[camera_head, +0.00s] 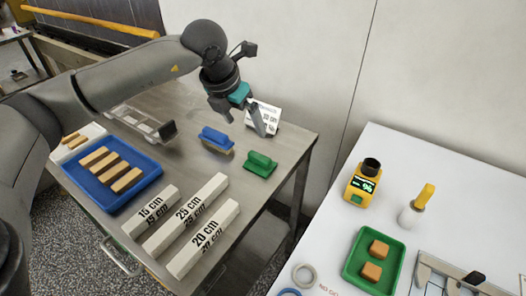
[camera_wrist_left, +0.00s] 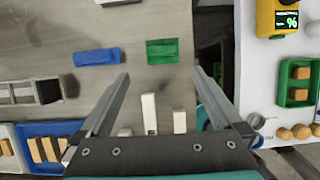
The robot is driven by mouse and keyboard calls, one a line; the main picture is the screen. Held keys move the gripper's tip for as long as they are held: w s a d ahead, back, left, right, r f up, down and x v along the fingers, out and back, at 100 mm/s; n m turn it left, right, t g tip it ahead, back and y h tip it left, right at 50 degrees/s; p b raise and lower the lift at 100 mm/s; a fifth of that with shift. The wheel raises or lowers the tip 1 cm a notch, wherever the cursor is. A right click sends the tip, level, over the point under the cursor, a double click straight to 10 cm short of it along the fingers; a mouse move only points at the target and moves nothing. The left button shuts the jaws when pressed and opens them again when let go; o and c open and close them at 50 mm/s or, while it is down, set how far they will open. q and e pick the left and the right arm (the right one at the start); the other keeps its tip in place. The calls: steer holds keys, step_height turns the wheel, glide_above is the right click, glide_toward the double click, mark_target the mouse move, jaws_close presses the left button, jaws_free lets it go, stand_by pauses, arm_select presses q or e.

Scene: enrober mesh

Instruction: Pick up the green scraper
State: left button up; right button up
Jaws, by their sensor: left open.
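The green scraper (camera_head: 260,164) lies on the steel table near its right edge. It also shows in the left wrist view (camera_wrist_left: 162,51), just beyond the fingertips and roughly centred between them. My left gripper (camera_head: 245,126) is open and empty, above the table and behind the green scraper in the head view. Its two spread fingers show in the left wrist view (camera_wrist_left: 161,74), with nothing between their tips. A blue scraper (camera_head: 216,138) lies to the left of the green one. My right gripper is not in view.
A small white sign (camera_head: 268,113) stands behind the gripper. White length blocks (camera_head: 205,238) and a blue tray (camera_head: 142,187) of bars lie towards the front and left. A white table (camera_head: 448,190) with a green tray (camera_head: 352,270) stands to the right, across a gap.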

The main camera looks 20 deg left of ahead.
arm_select(q)
glide_toward(260, 155)
steer(key=x, duration=0.4)
steer(key=shift+s+a+b, duration=0.15)
steer(key=shift+b, duration=0.2)
steer(key=x, duration=0.5)
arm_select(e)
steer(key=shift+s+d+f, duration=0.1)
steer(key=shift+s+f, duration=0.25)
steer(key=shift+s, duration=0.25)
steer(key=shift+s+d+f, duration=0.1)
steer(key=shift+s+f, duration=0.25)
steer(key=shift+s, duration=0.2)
arm_select(q)
steer(key=c, duration=1.1)
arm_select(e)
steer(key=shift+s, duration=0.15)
arm_select(q)
steer(key=shift+r, duration=0.15)
